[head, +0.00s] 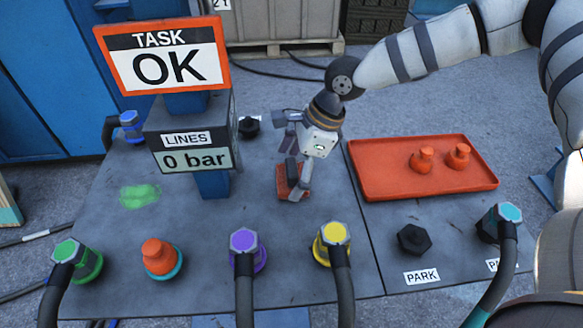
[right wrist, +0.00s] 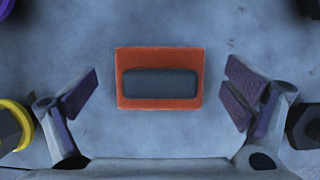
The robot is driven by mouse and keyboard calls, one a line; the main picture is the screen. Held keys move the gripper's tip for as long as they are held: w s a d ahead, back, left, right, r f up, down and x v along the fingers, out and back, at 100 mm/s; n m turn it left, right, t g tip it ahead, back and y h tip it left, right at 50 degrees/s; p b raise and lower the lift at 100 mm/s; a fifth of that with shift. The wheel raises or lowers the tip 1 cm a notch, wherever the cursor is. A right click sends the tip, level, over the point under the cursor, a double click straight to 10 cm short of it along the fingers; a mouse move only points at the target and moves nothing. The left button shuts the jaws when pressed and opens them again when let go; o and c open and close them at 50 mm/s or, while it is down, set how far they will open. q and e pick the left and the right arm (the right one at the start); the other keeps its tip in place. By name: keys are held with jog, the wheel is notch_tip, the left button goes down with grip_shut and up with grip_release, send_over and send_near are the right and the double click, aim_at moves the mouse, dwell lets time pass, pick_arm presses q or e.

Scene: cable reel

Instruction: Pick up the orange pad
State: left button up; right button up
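The orange pad (right wrist: 160,104) is a small rectangular block with a dark grey raised top, lying on the grey table. In the right wrist view it sits midway between the spread fingers of my right gripper (right wrist: 158,98), with clear gaps on both sides. In the head view the right gripper (head: 294,178) points down over the pad (head: 283,185), partly hiding it. The gripper is open and empty; I cannot tell its exact height above the pad. My left gripper is not in view.
An orange tray (head: 375,185) with two orange caps stands on the right. A sign post (head: 210,183) reading "TASK OK" and "0 bar" stands left of the pad. Coloured hose connectors line the front, including purple (head: 243,240) and yellow (head: 334,232). A green smear (head: 140,196) marks the left.

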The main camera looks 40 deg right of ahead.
aim_at(292, 166)
jog(key=c, duration=0.9)
jog(key=shift+c, duration=0.2)
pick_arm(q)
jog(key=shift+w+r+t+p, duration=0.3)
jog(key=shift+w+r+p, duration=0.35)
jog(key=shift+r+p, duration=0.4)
pick_arm(e)
notch_tip(292, 166, up, 10)
